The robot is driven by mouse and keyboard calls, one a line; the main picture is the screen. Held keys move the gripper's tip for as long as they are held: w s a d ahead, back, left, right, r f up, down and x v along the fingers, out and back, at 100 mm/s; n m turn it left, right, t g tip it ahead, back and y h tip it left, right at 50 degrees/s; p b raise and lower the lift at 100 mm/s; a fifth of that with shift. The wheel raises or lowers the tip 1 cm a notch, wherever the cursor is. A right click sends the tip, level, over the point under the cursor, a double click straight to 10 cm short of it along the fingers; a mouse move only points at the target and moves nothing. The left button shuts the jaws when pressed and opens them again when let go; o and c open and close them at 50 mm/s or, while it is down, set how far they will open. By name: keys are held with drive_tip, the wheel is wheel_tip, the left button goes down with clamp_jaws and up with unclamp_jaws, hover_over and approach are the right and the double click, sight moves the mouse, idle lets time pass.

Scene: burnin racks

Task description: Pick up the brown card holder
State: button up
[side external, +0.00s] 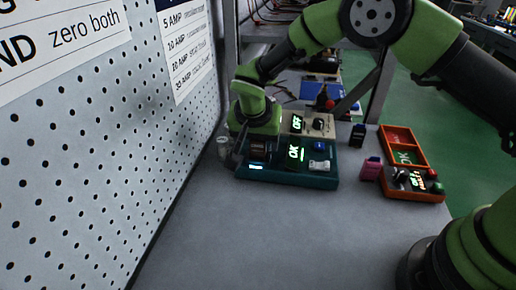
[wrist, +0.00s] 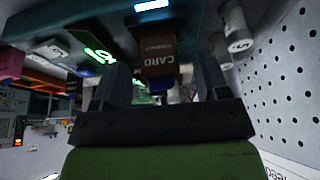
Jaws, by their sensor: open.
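The brown card holder (wrist: 158,48), marked CARD, shows between my fingers in the wrist view. In the side view it is a small brown block (side external: 258,148) at the left end of a teal tray (side external: 318,183). My gripper (wrist: 162,64) is open, with one dark finger on each side of the holder. A gap shows on both sides in the wrist view. In the side view my gripper (side external: 242,147) is low at the tray's left end, and the fingertips are partly hidden.
A white cylinder (wrist: 236,32) stands close beside one finger. The pegboard (side external: 100,150) rises at the left. The front bench is clear.

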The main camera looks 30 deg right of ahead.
drive_tip(key=shift+x, duration=0.95)
drive_tip(key=shift+c, duration=0.5)
drive_tip(key=c, duration=1)
drive_tip(key=shift+o, duration=0.2)
drive_tip(key=shift+r, duration=0.15)
